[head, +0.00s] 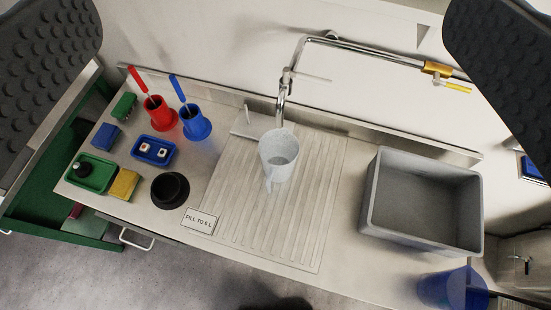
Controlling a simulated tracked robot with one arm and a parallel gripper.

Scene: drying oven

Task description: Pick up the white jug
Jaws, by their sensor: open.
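The white jug (276,163) stands on the ribbed drainboard, below the tap, near the middle of the head view. It looks pale and translucent, with its open top facing up and its handle toward the front. The two dark, studded fingers of my gripper (272,45) show at the upper left and upper right corners, wide apart. My gripper is open, and nothing is between the fingers at close range. The jug is apart from both fingers, farther away from the camera.
A tap (284,92) rises right behind the jug, with a pipe (375,57) running right. A grey basin (420,200) stands at right. Red (161,116) and blue (196,124) holders, a black bowl (170,190) and a sign (199,221) stand left. The drainboard's front is clear.

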